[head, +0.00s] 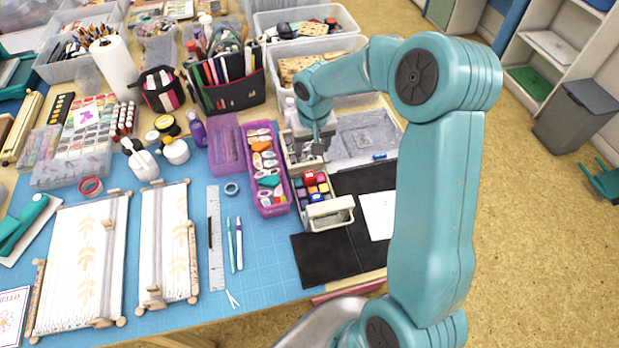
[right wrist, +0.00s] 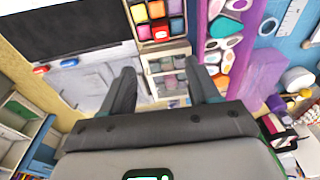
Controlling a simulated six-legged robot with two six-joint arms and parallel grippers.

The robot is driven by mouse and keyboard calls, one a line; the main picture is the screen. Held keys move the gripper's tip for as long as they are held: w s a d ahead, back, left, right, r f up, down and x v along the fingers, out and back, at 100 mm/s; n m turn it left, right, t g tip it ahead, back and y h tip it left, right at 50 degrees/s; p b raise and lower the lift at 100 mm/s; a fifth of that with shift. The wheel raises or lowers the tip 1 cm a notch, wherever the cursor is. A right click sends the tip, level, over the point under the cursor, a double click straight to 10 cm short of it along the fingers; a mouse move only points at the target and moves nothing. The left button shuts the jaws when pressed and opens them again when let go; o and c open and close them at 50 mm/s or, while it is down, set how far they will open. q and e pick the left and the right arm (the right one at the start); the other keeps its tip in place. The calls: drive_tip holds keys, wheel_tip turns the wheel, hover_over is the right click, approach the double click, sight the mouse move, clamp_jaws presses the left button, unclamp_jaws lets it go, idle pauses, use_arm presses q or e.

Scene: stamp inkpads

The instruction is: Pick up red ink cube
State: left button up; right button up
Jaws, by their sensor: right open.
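The red ink cube (head: 309,178) sits among several coloured ink cubes in a small pale box (head: 334,213) in the head view. It also shows as a red square in the right wrist view (right wrist: 160,31), in the row of cubes nearer my fingers. My right gripper (right wrist: 161,78) is open, with nothing between its fingers. In the head view my right gripper (head: 318,144) points down over the box's far tray of duller cubes, a little beyond the red cube. The arm hides part of the right side of the table. My left gripper does not show.
A purple bin of stamps (head: 268,208) stands close to the left of the cube box. A black mat (head: 322,262) lies in front and to the right. A grey plastic tray (head: 375,130) lies beyond. A black bag (head: 228,80) stands behind left.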

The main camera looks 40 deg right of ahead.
hover_over(309, 175)
drive_tip(key=f, duration=0.7)
drive_tip(key=shift+s+d+p, duration=0.1)
drive_tip(key=shift+s+p, duration=0.2)
drive_tip(key=shift+s, duration=0.1)
drive_tip(key=shift+a+f, duration=0.2)
drive_tip(key=shift+f, duration=0.25)
wheel_tip(309, 175, down, 4)
drive_tip(key=shift+w+d+f+p, duration=0.1)
drive_tip(key=shift+w+p, duration=0.05)
drive_tip(key=shift+p, duration=0.5)
drive_tip(key=shift+w+f, duration=0.1)
drive_tip(key=shift+f, duration=0.2)
drive_tip(key=shift+c, duration=0.3)
drive_tip(key=c, duration=1.1)
